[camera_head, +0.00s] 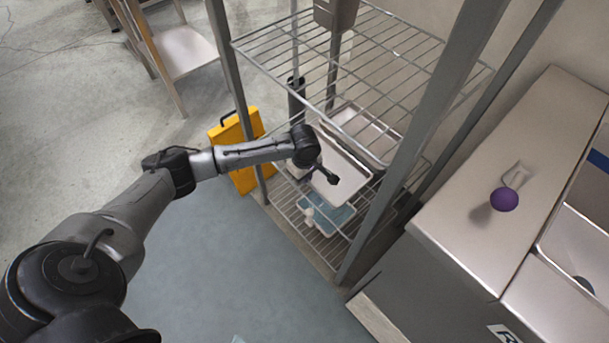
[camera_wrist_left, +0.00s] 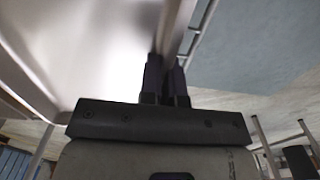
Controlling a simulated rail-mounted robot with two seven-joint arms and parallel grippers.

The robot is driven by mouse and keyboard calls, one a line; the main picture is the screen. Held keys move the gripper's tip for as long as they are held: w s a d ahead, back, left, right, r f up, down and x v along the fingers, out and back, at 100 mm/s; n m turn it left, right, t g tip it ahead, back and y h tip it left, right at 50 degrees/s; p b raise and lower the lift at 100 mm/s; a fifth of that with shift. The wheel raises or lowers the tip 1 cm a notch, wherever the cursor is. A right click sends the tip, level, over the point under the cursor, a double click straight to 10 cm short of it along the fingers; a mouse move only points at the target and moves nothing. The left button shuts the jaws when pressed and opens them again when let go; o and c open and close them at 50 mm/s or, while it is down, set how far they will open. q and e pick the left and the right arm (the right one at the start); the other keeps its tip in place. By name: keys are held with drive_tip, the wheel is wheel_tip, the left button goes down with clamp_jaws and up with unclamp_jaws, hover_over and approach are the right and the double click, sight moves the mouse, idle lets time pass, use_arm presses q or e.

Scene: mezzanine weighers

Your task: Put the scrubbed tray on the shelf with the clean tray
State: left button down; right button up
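A shiny metal tray (camera_head: 345,184) is at the front of the wire rack, level with its middle part. My left gripper (camera_head: 331,178) reaches in from the left at this tray's near edge. In the left wrist view, the two dark fingers (camera_wrist_left: 167,75) are close together on the tray's thin rim, and the tray's bright surface (camera_wrist_left: 80,45) fills the upper left. A second metal tray (camera_head: 372,128) lies just behind, inside the rack. Where the two trays meet is hard to tell. My right gripper is in neither view.
The rack's upper wire shelf (camera_head: 390,50) and grey posts (camera_head: 400,160) hem in the trays. A lower shelf holds a bluish tray (camera_head: 340,217). A yellow case (camera_head: 240,150) stands left of the rack.

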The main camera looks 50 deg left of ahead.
use_arm(q)
drive_tip(key=c, duration=1.7)
unclamp_jaws()
drive_tip(key=o, duration=0.4)
